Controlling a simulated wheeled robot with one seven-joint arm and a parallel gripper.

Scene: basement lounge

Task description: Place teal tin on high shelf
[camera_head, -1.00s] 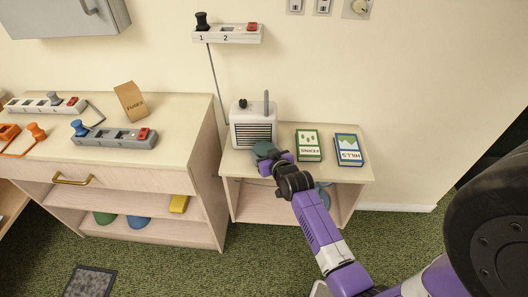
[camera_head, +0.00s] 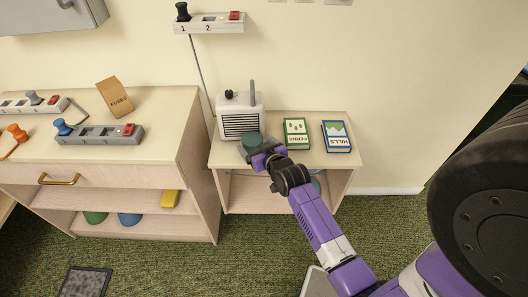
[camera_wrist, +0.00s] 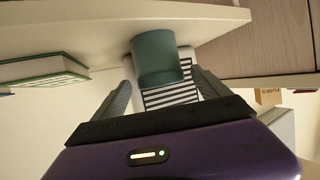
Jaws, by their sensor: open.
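The teal tin (camera_head: 251,143) stands on the pale wooden top (camera_head: 320,158) of the low two-level shelf unit, in front of the white radio. My gripper (camera_head: 256,153) is open at the tin, just above the front part of that top. In the wrist view, which looks upside down, the tin (camera_wrist: 157,57) lies between my two spread fingers (camera_wrist: 163,80), with a gap showing on each side. The fingers hide part of the tin in the head view.
The white radio (camera_head: 240,116) stands close behind the tin. Books titled Ferns (camera_head: 297,133) and Hills (camera_head: 337,136) lie to the right. The taller cabinet (camera_head: 110,175) is at the left. A wall-mounted switch strip (camera_head: 210,22) hangs above.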

